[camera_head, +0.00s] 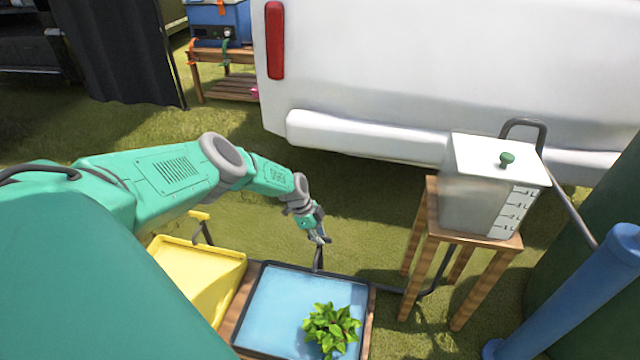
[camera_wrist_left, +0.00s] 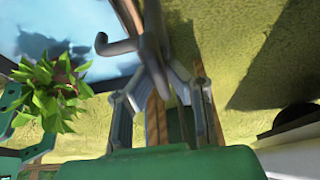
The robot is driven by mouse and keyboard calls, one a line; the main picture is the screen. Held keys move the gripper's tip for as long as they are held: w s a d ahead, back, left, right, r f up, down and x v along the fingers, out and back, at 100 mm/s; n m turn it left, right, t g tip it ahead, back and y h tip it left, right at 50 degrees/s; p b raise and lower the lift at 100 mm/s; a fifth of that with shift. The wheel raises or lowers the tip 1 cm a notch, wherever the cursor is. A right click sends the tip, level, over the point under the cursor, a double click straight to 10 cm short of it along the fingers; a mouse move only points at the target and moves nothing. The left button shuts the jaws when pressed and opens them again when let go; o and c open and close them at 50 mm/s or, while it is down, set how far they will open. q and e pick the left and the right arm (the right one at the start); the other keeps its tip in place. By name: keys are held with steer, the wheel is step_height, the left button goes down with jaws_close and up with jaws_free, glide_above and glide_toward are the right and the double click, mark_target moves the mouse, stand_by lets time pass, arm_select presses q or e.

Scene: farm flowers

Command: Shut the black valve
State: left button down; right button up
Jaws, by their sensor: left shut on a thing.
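The black valve (camera_head: 318,257) stands at the back edge of the blue tray (camera_head: 262,318). In the left wrist view its dark grey body and curved spout (camera_wrist_left: 112,46) rise over the tray's edge. My left gripper (camera_head: 321,238) is at the top of the valve, and its fingers (camera_wrist_left: 168,75) are shut on it. The fingers hide part of the valve, so the exact angle of its handle cannot be told. My right gripper is in neither view.
A leafy plant (camera_head: 331,328) sits in the blue tray. A yellow tray (camera_head: 222,262) with a yellow valve (camera_head: 199,216) is to its left. A water tank (camera_head: 482,205) stands on a wooden stool (camera_head: 430,225) at right. A white vehicle (camera_head: 450,70) is behind.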

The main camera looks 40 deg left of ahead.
arm_select(q)
steer(key=shift+a, duration=0.35)
steer(key=c, duration=1.6)
jaws_free()
steer(key=shift+f, duration=0.1)
steer(key=shift+d, duration=0.1)
steer(key=shift+r, duration=0.6)
steer(key=v, duration=1)
steer(key=shift+s+a+r, duration=0.1)
steer(key=shift+a+r, duration=0.15)
steer(key=shift+a, duration=0.1)
